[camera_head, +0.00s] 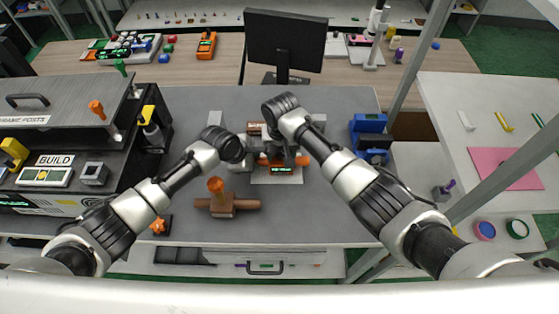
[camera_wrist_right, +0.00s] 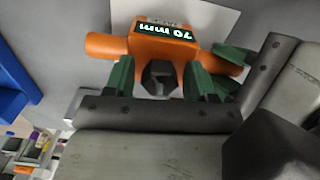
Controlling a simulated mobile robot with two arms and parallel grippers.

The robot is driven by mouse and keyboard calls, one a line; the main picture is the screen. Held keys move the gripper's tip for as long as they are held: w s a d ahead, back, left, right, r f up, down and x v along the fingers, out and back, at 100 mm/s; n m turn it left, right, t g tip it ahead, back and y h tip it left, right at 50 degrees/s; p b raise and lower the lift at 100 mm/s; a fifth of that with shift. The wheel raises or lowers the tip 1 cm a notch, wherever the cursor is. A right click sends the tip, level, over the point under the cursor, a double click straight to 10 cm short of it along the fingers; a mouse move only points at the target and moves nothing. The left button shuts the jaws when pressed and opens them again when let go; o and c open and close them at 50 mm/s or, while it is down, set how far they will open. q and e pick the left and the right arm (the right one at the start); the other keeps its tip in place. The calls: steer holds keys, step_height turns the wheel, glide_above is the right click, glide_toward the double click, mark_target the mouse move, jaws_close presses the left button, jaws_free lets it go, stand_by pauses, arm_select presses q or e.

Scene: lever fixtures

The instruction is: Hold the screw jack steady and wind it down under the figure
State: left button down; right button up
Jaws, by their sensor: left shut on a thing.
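The screw jack (camera_head: 303,161) is an orange block with side arms. It stands at the middle of the grey bench, largely hidden by my grippers in the head view. In the right wrist view the jack (camera_wrist_right: 108,45) has a lit readout (camera_wrist_right: 161,32) of 70 mm and a dark hexagonal head (camera_wrist_right: 158,76). My left gripper (camera_head: 256,160) is shut on one side arm of the jack; its green fingers (camera_wrist_right: 232,72) show at right in the wrist view. My right gripper (camera_wrist_right: 158,82) is open, with its green fingers on either side of the hexagonal head and small gaps visible.
A brown fixture (camera_head: 222,204) with an orange knob stands in front, left of the jack. A blue device (camera_head: 369,137) stands to the right, and a dark monitor (camera_head: 285,40) behind. A black machine (camera_head: 70,155) is at left.

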steer(key=shift+r, duration=2.5)
step_height(320, 180, up, 12)
arm_select(q)
steer(key=c, duration=0.8)
jaws_free()
steer(key=v, duration=1.2)
steer(key=shift+a, duration=0.1)
